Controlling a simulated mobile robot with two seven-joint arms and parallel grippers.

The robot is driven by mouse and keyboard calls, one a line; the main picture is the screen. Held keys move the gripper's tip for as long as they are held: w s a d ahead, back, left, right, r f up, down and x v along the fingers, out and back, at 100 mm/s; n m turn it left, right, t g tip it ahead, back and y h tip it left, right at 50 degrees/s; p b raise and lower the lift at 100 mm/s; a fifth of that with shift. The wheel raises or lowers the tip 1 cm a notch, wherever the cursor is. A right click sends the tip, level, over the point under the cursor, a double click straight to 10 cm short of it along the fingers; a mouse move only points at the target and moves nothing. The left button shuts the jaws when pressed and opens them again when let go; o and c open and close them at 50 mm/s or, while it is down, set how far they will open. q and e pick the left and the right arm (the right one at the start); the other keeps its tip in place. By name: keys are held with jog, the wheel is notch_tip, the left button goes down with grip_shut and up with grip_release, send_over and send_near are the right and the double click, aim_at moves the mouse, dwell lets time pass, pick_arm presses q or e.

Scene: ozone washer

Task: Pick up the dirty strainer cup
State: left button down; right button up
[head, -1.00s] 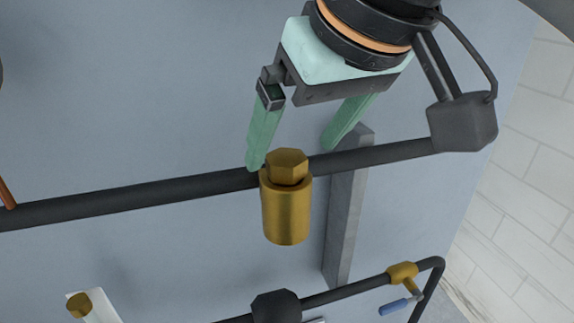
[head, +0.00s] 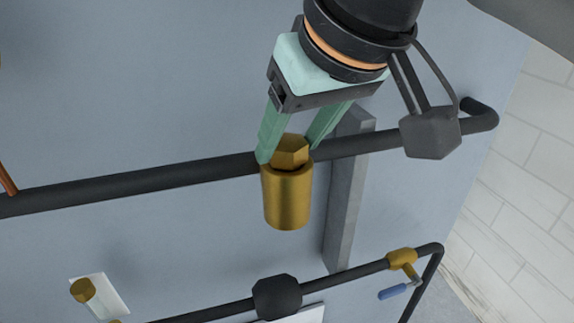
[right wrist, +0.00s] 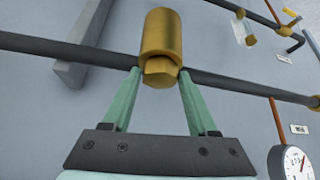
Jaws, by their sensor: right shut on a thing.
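The strainer cup (head: 287,198) is a brass cylinder with a hexagonal head, on the dark upper pipe. It also shows in the right wrist view (right wrist: 161,38), with its hex head toward my gripper. My right gripper (head: 285,155) has its green fingers on either side of the hex head and is shut on it. In the right wrist view the fingertips (right wrist: 159,74) press against the head's two sides. My left gripper is not in view.
The dark pipe (head: 130,186) runs across the blue-grey wall, with a grey post (head: 345,200) behind it. A lower pipe (head: 340,285) carries a brass valve with a blue handle (head: 393,292). A pressure gauge (right wrist: 296,163) shows at the right wrist view's lower right.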

grip_shut()
